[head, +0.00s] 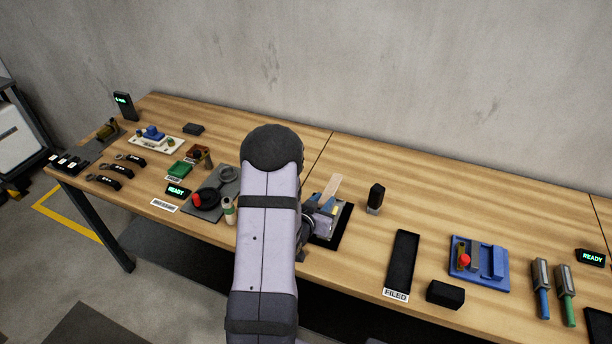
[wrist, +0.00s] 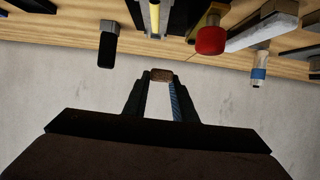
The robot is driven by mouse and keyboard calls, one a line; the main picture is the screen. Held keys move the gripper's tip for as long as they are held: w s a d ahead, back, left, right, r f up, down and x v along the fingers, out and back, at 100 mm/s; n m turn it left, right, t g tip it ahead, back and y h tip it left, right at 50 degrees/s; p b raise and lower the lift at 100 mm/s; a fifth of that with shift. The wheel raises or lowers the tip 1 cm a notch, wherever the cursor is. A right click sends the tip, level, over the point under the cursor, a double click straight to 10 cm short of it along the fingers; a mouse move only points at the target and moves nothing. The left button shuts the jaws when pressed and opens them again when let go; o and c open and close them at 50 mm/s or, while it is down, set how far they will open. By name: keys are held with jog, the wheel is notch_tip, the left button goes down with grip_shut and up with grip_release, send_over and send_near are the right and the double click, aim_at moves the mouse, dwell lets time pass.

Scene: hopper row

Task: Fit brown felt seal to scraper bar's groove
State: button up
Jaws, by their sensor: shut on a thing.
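My gripper (head: 321,204) is in the middle of the head view, partly hidden by my arm, with its fingers pointing toward the wall. In the wrist view its fingers (wrist: 161,78) are shut on a small brown piece, the felt seal (wrist: 162,74), held at the tips. In the head view the seal (head: 330,188) looks like a tan strip beyond the fingers. A black fixture (head: 342,232) lies under the gripper, mostly covered by it. A pale yellow strip (wrist: 155,16) shows in the wrist view; it may belong to the scraper bar. The groove cannot be made out.
A black upright block (head: 375,198) stands right of the gripper. Further right are a black tray marked FILED (head: 402,262), a black block (head: 445,294) and a blue fixture (head: 480,262). A grey plate with a red part (head: 205,199) lies left. The back right of the table is clear.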

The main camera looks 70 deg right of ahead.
jog(key=shift+s+a+f+p, duration=0.15)
jog(key=shift+s+a+p, duration=0.4)
jog(key=shift+a+p, duration=0.15)
jog(key=shift+s+a+f+p, duration=0.15)
jog(key=shift+s+a+p, duration=0.4)
jog(key=shift+a, duration=0.15)
notch_tip(320, 180, down, 6)
jog(key=b, duration=0.5)
jog(key=shift+r+b, duration=0.15)
jog(key=shift+b, duration=0.2)
jog(key=shift+f+b, duration=0.25)
jog(key=shift+b, duration=0.25)
dwell(0.4)
jog(key=shift+f+b, duration=0.75)
jog(key=shift+f, duration=0.05)
jog(key=o, duration=1.2)
jog(key=shift+c, duration=0.2)
